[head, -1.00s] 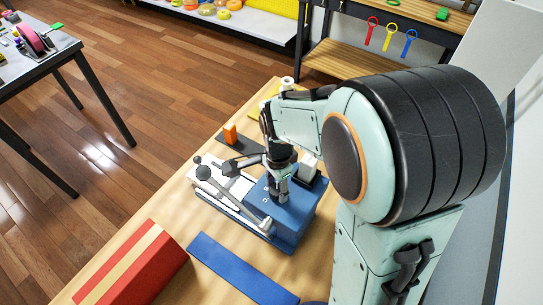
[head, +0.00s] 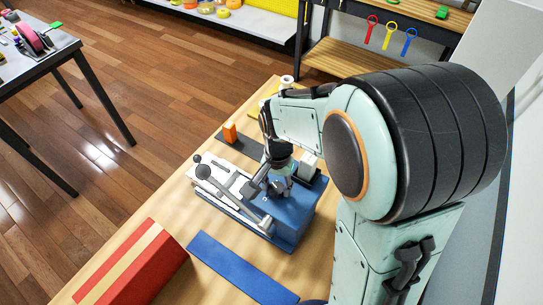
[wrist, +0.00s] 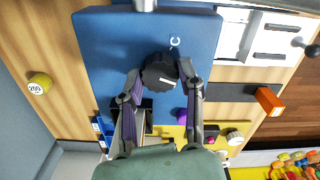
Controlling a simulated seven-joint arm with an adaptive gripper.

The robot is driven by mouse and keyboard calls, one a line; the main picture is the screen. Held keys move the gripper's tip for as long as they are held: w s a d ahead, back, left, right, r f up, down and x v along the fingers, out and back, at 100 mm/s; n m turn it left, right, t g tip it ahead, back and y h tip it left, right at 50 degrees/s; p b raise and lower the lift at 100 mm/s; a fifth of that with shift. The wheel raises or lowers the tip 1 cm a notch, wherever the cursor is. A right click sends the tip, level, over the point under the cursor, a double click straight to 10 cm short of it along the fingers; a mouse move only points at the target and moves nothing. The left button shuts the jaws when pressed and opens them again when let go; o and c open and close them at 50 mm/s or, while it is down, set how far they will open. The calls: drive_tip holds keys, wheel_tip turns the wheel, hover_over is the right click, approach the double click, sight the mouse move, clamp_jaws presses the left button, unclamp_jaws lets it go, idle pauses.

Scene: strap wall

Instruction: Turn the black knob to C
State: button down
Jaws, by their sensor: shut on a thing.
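The black knob (wrist: 160,75) sits on the flat face of a blue box (wrist: 105,45) in the wrist view. A short white mark shows on the knob's lower right part in that view. The white letter C (wrist: 175,42) is on the blue face just above and right of the knob, apart from the mark. My gripper (wrist: 160,72) is shut on the knob, one finger on each side. In the head view my gripper (head: 266,187) reaches down onto the blue box (head: 292,215); the knob is not clearly visible there.
A white panel with grey levers (head: 215,182) stands beside the blue box. An orange block (head: 230,132) is behind it. A red box (head: 140,265) and a blue strip (head: 240,268) lie on the wooden table nearer the front. A yellow cylinder (wrist: 40,83) shows in the wrist view.

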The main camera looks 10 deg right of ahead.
drive_tip(key=n, duration=0.4)
drive_tip(key=shift+n, duration=0.3)
drive_tip(key=n, duration=0.3)
drive_tip(key=shift+n, duration=0.3)
drive_tip(key=n, duration=0.3)
drive_tip(key=shift+n, duration=2)
drive_tip(key=c, duration=0.7)
unclamp_jaws()
